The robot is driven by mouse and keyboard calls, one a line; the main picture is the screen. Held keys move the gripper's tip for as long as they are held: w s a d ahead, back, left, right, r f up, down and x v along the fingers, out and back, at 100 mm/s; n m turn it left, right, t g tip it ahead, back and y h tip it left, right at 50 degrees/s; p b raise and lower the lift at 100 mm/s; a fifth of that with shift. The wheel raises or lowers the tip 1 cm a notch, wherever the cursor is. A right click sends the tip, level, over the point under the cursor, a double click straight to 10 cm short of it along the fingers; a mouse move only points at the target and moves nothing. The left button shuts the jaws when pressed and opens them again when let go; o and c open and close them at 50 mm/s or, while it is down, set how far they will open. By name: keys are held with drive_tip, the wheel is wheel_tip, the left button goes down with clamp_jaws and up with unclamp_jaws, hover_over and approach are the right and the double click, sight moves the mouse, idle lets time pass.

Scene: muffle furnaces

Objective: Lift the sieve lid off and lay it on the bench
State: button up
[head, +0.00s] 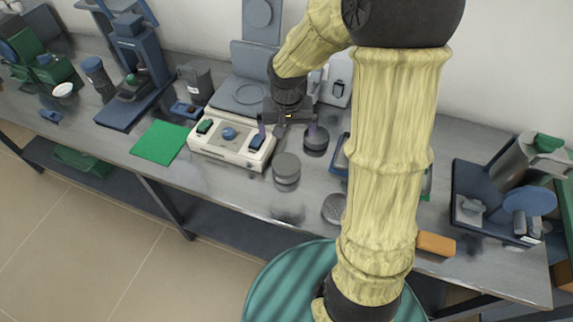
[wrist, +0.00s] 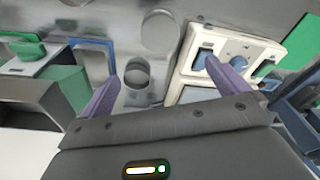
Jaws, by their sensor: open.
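A short grey round stack (head: 286,168) with a flat top stands on the bench right of the white balance-like device; it looks like the lidded sieve. It also shows as a grey disc in the wrist view (wrist: 160,30). My gripper (head: 287,136) is open and empty above the bench, behind this stack in the head view. In the wrist view the two purple fingers (wrist: 160,70) are spread wide. A darker cylinder (head: 316,142) stands just behind and right of the stack; in the wrist view it shows between the fingers (wrist: 137,75), nearer the left one.
The white device (head: 232,140) with a blue knob stands left of the stack. A flat grey disc (head: 334,208) lies near the front edge. A green mat (head: 160,142) is farther left, an orange block (head: 436,244) to the right. Some bare bench (head: 300,206) shows before the stack.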

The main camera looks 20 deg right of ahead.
hover_over(286, 164)
drive_tip(key=f, duration=1.1)
drive_tip(key=shift+s+b, duration=0.25)
drive_tip(key=shift+b, duration=0.05)
drive_tip(key=shift+w+f, duration=0.15)
drive_tip(key=shift+f, duration=2.5)
drive_tip(key=c, duration=0.9)
